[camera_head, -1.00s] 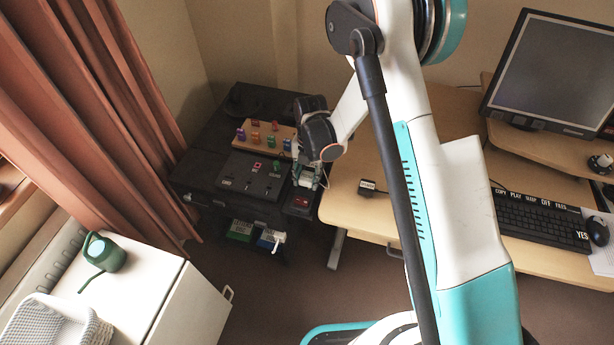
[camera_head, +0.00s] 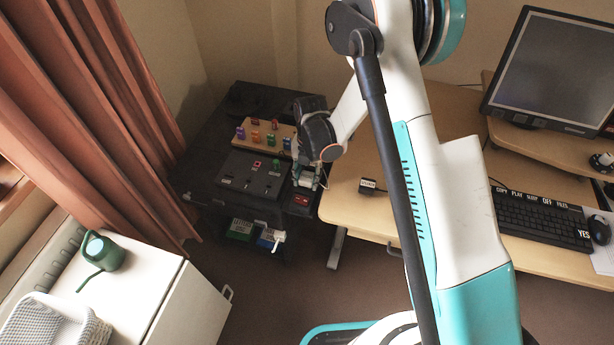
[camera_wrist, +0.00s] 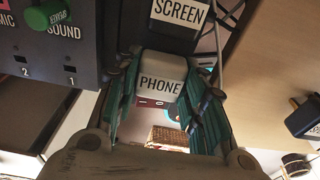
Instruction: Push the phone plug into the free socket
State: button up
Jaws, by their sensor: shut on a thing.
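My gripper (camera_wrist: 167,98) is shut on the white phone plug (camera_wrist: 160,86), which bears the label PHONE between the teal finger pads. In the head view my gripper (camera_head: 308,182) is over the right side of the dark stand, by the desk's left edge. A black plug labelled SCREEN (camera_wrist: 180,12) is just beyond the phone plug. A red part (camera_head: 301,200) shows on a dark strip below my gripper. The free socket cannot be made out, and I cannot tell whether the plug touches it.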

jog(key=shift+f+b, duration=0.3)
jog(key=shift+f, duration=0.15)
dwell(0.3)
jog(key=o, duration=1.1)
jog(key=shift+c, duration=0.2)
